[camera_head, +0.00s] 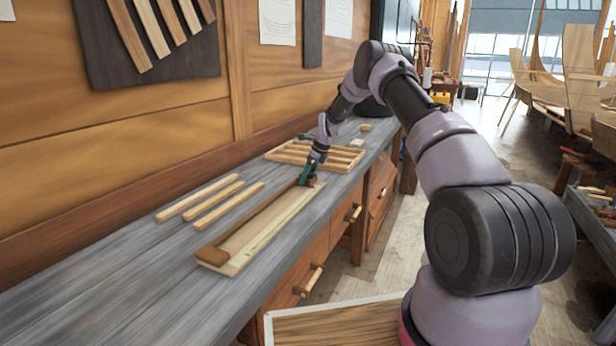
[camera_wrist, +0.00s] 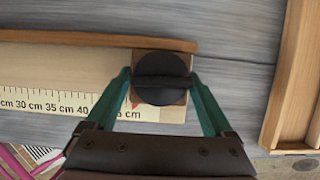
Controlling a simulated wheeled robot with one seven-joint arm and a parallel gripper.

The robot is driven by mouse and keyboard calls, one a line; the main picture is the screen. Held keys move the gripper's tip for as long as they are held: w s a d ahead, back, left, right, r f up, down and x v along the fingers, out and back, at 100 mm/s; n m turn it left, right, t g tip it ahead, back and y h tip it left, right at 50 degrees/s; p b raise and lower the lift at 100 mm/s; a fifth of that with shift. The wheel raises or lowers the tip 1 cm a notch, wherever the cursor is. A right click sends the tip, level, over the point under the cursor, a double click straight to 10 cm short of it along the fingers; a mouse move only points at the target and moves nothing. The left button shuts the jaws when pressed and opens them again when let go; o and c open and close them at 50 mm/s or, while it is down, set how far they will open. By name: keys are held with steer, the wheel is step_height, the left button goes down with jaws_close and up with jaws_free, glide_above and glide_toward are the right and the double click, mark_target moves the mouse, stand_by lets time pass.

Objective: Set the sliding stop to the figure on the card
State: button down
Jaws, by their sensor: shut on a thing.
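A long pale wooden board (camera_head: 250,232) with a dark rail along its back edge lies on the grey bench. In the wrist view its cm scale (camera_wrist: 50,97) reads 30, 35 and 40 towards the right, with further figures partly hidden by a finger. The sliding stop (camera_wrist: 176,113) is a wooden block with a round black ribbed knob, near the board's right end. A small red pointer shows at its left edge. My gripper (camera_wrist: 160,82) has green fingers closed on both sides of the knob. In the head view my gripper (camera_head: 306,176) is at the board's far end. I cannot make out the card.
Several loose wooden strips (camera_head: 212,200) lie left of the board. A slatted wooden tray (camera_head: 335,156) stands just beyond it, and its edge (camera_wrist: 288,90) shows at right in the wrist view. Papers (camera_head: 277,22) hang on the wall. The near bench top is clear.

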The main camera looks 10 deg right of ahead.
steer(key=s+a, duration=0.2)
steer(key=s, duration=0.1)
steer(key=s+a, duration=0.1)
steer(key=s, duration=0.1)
steer(key=shift+a, duration=0.3)
steer(key=shift+w, duration=0.1)
jaws_free()
steer(key=shift+r, duration=0.15)
steer(key=v, duration=1)
steer(key=shift+r, duration=0.3)
steer(key=shift+d, duration=0.1)
